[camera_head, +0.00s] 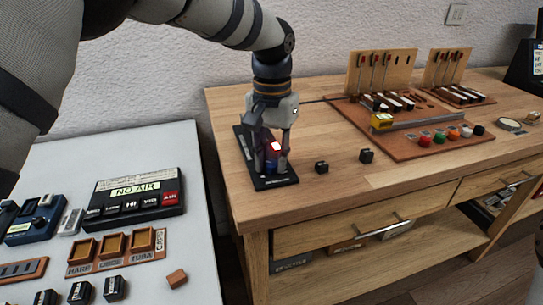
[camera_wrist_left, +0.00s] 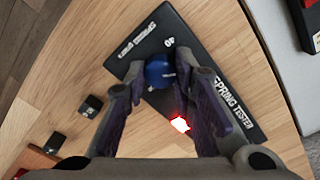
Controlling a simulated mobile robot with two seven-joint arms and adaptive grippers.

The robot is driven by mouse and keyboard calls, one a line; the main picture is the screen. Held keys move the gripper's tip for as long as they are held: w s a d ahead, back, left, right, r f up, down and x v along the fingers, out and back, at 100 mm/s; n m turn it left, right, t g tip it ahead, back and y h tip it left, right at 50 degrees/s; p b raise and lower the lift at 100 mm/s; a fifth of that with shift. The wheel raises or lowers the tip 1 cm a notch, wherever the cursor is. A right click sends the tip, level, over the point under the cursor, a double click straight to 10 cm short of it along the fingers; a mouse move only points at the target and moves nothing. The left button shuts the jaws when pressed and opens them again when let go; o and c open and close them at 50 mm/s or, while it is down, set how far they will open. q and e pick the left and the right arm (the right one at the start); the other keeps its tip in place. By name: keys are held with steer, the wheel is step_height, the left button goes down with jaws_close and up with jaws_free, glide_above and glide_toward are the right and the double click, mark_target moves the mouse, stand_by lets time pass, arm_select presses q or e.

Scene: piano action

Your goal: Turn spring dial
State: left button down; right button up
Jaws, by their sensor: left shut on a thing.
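The spring tester is a flat black board (camera_head: 270,183) near the left end of the wooden bench. In the left wrist view its board (camera_wrist_left: 210,60) carries white lettering that reads "SPRING TESTER". A round blue dial (camera_wrist_left: 160,71) sits on it, and a lit red lamp (camera_wrist_left: 180,124) glows beside the dial. In the head view the lamp (camera_head: 275,147) also glows red. My left gripper (camera_head: 272,160) points down over the board, with its fingers (camera_wrist_left: 162,82) on both sides of the blue dial, shut on it. My right gripper does not show.
Two small black blocks (camera_head: 321,167) (camera_head: 366,156) stand right of the tester. A piano action board (camera_head: 410,150) with coloured knobs lies farther right. A white table (camera_head: 185,245) at left holds a "NO AIR" panel (camera_head: 132,193) and trays. Bare wood lies in front of the blocks.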

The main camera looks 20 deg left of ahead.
mark_target(272, 163)
arm_select(q)
steer(key=c, duration=1.3)
jaws_free()
step_height(272, 163, up, 12)
steer(key=shift+r, duration=0.1)
